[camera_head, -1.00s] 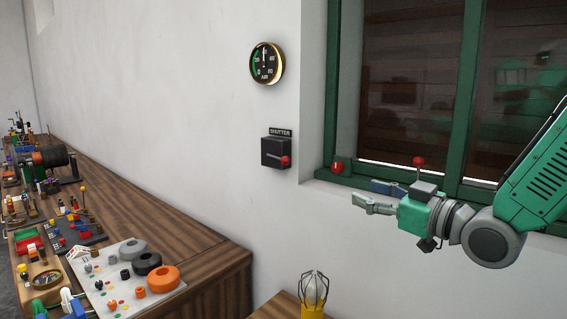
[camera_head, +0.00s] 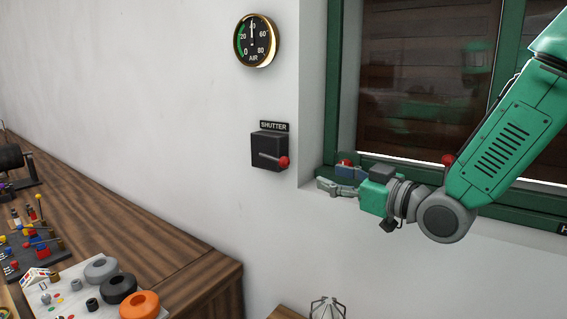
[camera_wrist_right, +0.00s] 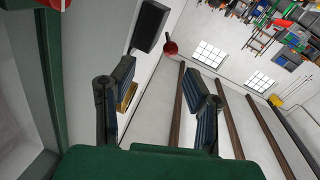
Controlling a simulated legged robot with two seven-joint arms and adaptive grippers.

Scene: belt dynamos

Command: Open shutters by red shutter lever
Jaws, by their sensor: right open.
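The shutter lever is a thin grey arm with a red ball knob (camera_head: 283,162), on a black box (camera_head: 263,147) under a "SHUTTER" label on the white wall. In the right wrist view the red knob (camera_wrist_right: 170,47) and the black box (camera_wrist_right: 150,25) lie ahead, beyond the fingertips. My right gripper (camera_head: 332,180) is open and empty, to the right of and a little below the knob, apart from it. Its two fingers (camera_wrist_right: 158,90) are spread in the right wrist view. Dark closed shutters (camera_head: 425,90) show behind the window panes. My left gripper is not in view.
The green window frame (camera_head: 343,90) and its sill stand close behind my right arm. A red ball (camera_head: 346,163) shows at the sill just behind the gripper. A round air gauge (camera_head: 256,41) hangs above the box. A wooden bench (camera_head: 170,235) with several parts is at lower left.

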